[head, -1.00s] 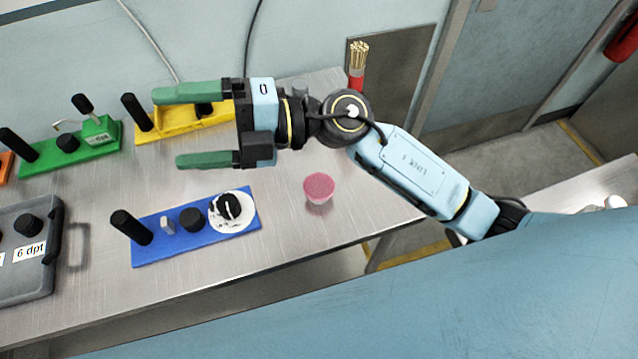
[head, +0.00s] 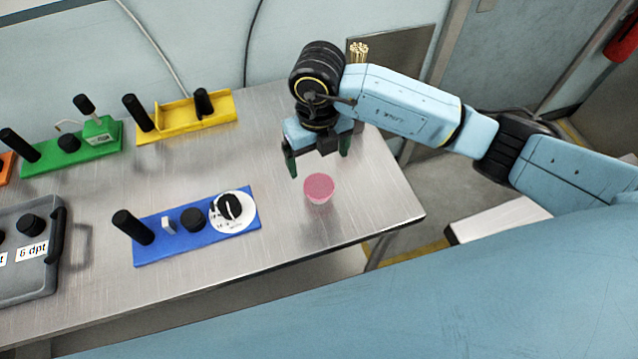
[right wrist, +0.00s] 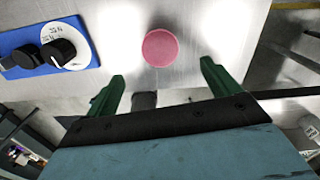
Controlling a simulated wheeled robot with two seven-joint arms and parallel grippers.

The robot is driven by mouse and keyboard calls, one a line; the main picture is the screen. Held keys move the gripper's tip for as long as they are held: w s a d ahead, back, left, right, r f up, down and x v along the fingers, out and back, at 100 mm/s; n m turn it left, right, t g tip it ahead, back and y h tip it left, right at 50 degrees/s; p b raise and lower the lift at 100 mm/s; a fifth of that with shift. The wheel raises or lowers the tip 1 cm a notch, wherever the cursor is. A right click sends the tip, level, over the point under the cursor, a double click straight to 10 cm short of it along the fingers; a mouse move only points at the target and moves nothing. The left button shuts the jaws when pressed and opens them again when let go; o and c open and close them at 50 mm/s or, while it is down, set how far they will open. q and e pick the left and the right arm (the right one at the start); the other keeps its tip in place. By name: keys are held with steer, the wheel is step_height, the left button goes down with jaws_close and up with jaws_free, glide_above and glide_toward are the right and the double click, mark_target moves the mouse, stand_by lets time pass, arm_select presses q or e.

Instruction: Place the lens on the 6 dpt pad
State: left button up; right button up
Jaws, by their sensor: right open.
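The pink-topped lens (head: 319,188) stands on the steel table near its right end, with a pale, clear lower part. In the right wrist view the lens (right wrist: 160,48) shows as a pink disc beyond and between the fingers, touching neither. My right gripper (head: 318,168) is open and empty, pointing down just behind and above the lens; its green fingers also show in the right wrist view (right wrist: 162,82). The 6 dpt label (head: 32,251) is on the grey tray (head: 50,275) at the far left, beside a black round pad (head: 31,225). My left gripper is not in view.
A blue module (head: 150,252) with a white dial (head: 233,211) and black posts lies between tray and lens. Yellow (head: 180,119) and green (head: 95,147) modules stand along the back. A cup of sticks (head: 358,52) is behind my right arm. Table around the lens is clear.

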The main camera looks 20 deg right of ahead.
mark_target(319, 186)
steer(key=f, duration=0.4)
steer(key=f+p, duration=0.1)
steer(key=f, duration=0.3)
steer(key=shift+s+f, duration=0.2)
steer(key=shift+f, duration=0.05)
steer(key=c, duration=1.1)
